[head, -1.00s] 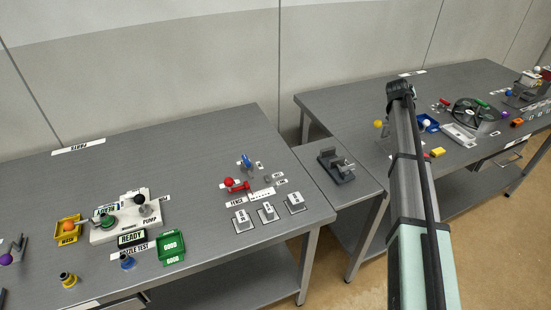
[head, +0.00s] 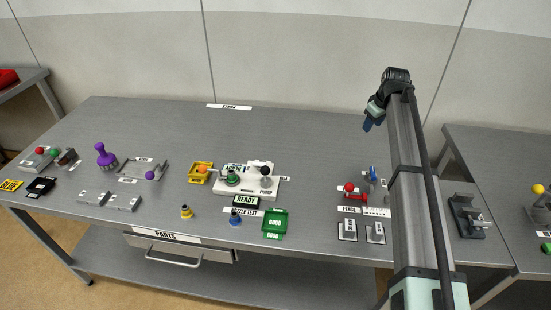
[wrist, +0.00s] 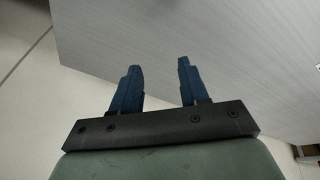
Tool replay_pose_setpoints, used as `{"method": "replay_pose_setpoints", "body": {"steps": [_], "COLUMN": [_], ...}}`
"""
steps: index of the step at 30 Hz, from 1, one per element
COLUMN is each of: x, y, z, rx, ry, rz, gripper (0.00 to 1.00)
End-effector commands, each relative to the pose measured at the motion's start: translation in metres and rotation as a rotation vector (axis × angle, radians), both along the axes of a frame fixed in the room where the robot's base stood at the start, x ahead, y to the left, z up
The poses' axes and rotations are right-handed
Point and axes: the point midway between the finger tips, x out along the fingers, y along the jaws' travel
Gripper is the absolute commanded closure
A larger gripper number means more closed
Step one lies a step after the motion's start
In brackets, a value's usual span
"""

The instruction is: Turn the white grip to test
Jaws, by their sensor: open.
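I cannot pick out a white grip or a "test" mark for it in the views of now. My gripper (head: 374,115) is raised at the right, with blue fingers pointing down and left, in front of the back wall. In the wrist view my gripper (wrist: 157,75) is open, with two blue fingers apart and nothing between them.
A dark clamp-like fixture (head: 467,217) stands right. The bench's rear is clear.

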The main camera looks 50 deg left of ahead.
Motion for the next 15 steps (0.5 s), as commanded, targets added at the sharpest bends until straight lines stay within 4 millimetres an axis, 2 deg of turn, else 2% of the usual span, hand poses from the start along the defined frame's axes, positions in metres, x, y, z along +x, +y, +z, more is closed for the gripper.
{"method": "replay_pose_setpoints", "body": {"steps": [1, 3, 6, 9, 12, 15], "x": [-0.033, -0.079, -0.144, -0.203, -0.249, -0.28], "y": [0.025, 0.052, 0.084, 0.108, 0.122, 0.13], "z": [0.002, 0.006, 0.012, 0.02, 0.027, 0.033], "rx": [-0.007, -0.016, -0.024, -0.027, -0.026, -0.024], "ry": [0.041, 0.102, 0.185, 0.256, 0.312, 0.35], "rz": [0.088, 0.217, 0.403, 0.575, 0.713, 0.811], "gripper": [0.56, 0.56, 0.56, 0.56, 0.56, 0.56]}}
